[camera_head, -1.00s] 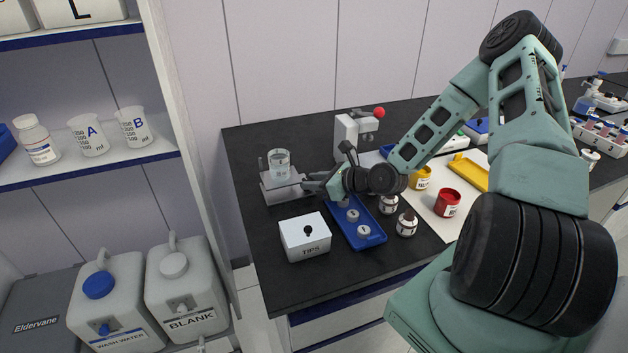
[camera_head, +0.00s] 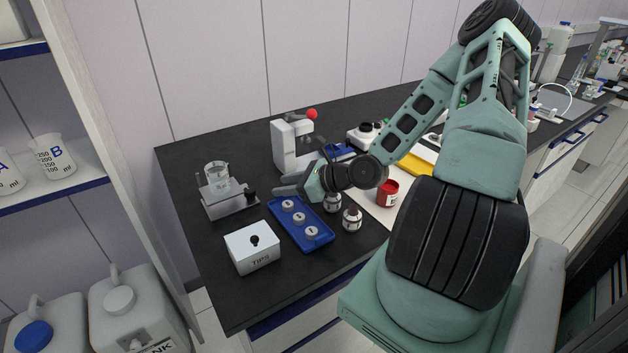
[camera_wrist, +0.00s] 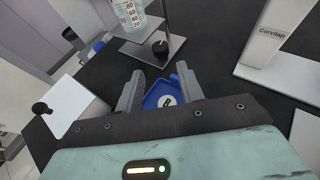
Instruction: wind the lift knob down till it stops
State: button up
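The lift knob (camera_head: 250,194) is a small black knob on the front side of a grey lift stand (camera_head: 222,207). A beaker of clear liquid (camera_head: 217,176) stands on the lift. In the wrist view the knob (camera_wrist: 160,48) shows ahead of my fingers, with a pale pointer mark on it. My gripper (camera_wrist: 160,85) is open and empty, its two fingers apart with the blue tray visible between them. In the head view my gripper (camera_head: 277,191) is to the right of the knob, apart from it by a small gap.
A blue tray (camera_head: 317,244) with round weights lies below my gripper. A white TIPS box (camera_head: 253,252) stands in front of the lift. A white instrument with a red ball (camera_head: 290,145) stands behind. Small jars (camera_head: 352,220) and a red pot (camera_head: 388,194) are to the right.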

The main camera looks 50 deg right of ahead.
jog(key=p+v, duration=0.1)
jog(key=v, duration=0.6)
jog(key=shift+s+r+p, duration=0.2)
jog(key=shift+s+p, duration=0.1)
jog(key=shift+d, duration=0.1)
